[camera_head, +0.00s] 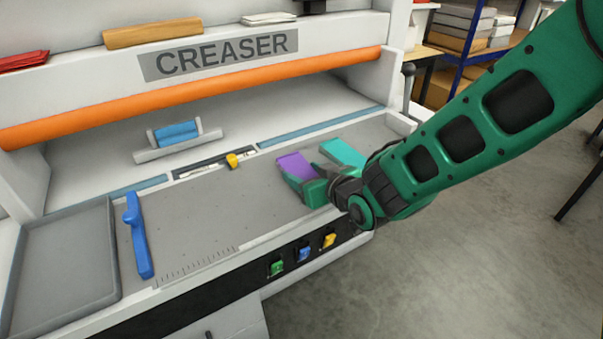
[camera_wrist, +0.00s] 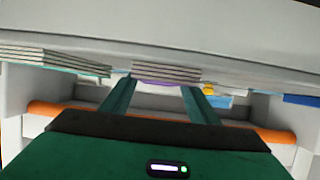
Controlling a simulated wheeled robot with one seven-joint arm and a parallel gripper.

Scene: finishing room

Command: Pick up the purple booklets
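The purple booklets (camera_head: 296,166) lie as a small stack on the right part of the creaser's grey bed. In the wrist view, which appears upside down, their page edges and purple cover (camera_wrist: 166,82) show just beyond my fingertips. My gripper (camera_head: 311,183) is low over the bed at the near end of the stack. Its two fingers stand apart in the wrist view (camera_wrist: 158,88), roughly in line with the stack's sides. I see no clear grip; whether a finger touches the stack cannot be told. My gripper hides the stack's near end in the head view.
Teal booklets (camera_head: 343,153) lie close on the right of the purple ones. A yellow slider (camera_head: 232,160) is to the left, and a blue-handled bar (camera_head: 138,235) farther left. An orange roller (camera_head: 200,95) spans the back. The bed's middle is clear.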

